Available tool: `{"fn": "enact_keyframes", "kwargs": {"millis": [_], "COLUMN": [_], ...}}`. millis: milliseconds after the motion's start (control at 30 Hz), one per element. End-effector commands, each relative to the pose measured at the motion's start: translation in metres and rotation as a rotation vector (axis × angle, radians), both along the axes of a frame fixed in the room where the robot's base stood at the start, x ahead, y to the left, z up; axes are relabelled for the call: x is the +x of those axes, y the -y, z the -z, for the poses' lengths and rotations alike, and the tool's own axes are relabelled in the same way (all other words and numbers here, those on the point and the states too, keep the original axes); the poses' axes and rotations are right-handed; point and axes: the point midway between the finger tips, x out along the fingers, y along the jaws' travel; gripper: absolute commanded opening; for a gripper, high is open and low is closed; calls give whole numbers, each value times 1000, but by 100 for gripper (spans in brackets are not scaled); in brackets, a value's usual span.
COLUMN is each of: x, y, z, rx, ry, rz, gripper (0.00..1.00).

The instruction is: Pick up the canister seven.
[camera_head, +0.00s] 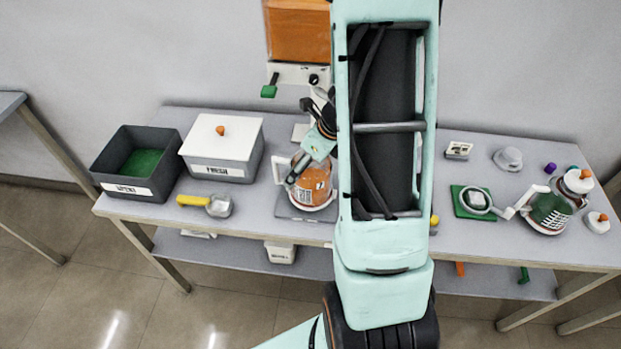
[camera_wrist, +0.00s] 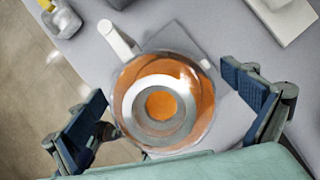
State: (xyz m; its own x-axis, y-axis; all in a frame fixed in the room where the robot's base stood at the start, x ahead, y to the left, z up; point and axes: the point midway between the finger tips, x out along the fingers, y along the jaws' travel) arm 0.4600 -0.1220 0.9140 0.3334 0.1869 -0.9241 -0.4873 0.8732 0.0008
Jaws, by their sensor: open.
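A clear canister with orange contents (camera_head: 317,187) stands on a grey plate (camera_head: 286,209) at the middle of the table. It has a white side handle and a black-and-white label; I cannot read a seven on it. My gripper (camera_head: 303,170) is at this canister, partly hidden by my arm. In the wrist view, the canister (camera_wrist: 194,122) is seen from above, with a white ring and an orange centre. My open gripper (camera_wrist: 168,104) has one dark blue finger on each side of it, with visible gaps. A second canister, with green contents (camera_head: 549,212), stands at the far right.
A dark open bin (camera_head: 167,155) and a white-lidded box (camera_head: 245,160) stand at the left. A yellow-handled scoop (camera_head: 218,207) lies before them. A green mat (camera_head: 463,211) and a grey knobbed item (camera_head: 508,158) are at the right. An orange-filled hopper (camera_head: 297,30) is on the wall behind.

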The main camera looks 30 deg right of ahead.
Motion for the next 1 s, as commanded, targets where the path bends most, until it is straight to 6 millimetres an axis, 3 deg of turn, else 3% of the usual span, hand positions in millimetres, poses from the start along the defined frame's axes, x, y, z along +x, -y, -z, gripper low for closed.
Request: {"fn": "enact_keyframes", "kwargs": {"millis": [100,367,900,1000], "x": [4,5,5,5], "y": [-3,-3,-3,-3], "z": [12,13,12,12], "rx": [1,0,0,0], "ry": [0,1,1,2], "rz": [0,-1,-1,-1], "gripper": [100,100,41,37]}}
